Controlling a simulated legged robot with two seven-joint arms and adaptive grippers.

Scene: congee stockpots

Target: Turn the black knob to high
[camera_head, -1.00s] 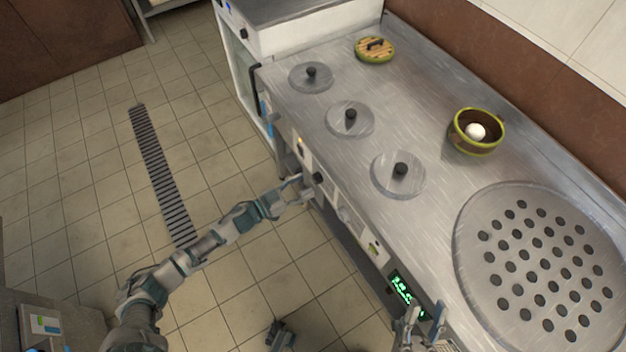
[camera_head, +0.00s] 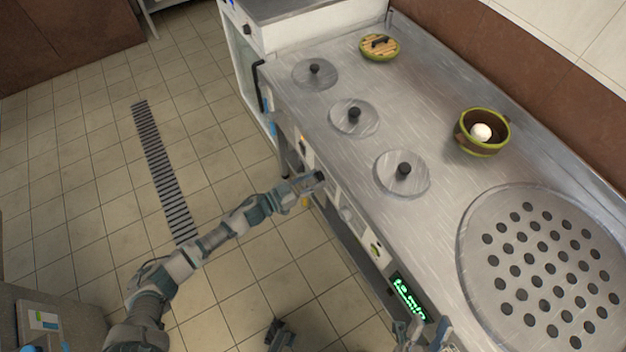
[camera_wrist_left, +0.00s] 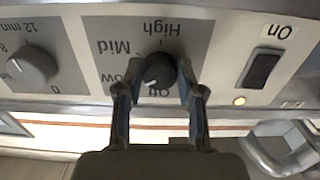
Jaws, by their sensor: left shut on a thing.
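The black knob (camera_wrist_left: 159,70) sits on a grey panel marked Off, Low, Mid and High, upside down in the left wrist view. Its pale mark points to the lower left, near Off and Low. My left gripper (camera_wrist_left: 158,88) is shut on the knob, with one finger on each side. In the head view the left gripper (camera_head: 311,186) reaches the front panel of the counter at the knob (camera_head: 320,176). My right gripper (camera_head: 426,333) is at the bottom edge, partly cut off, its fingers apart and empty.
A grey timer knob (camera_wrist_left: 32,66) and a dark On switch (camera_wrist_left: 261,68) flank the black knob. The steel counter (camera_head: 420,105) holds several round lids, a green-rimmed pot (camera_head: 482,146) and a perforated plate (camera_head: 535,270). A green display (camera_head: 408,297) is on the front panel.

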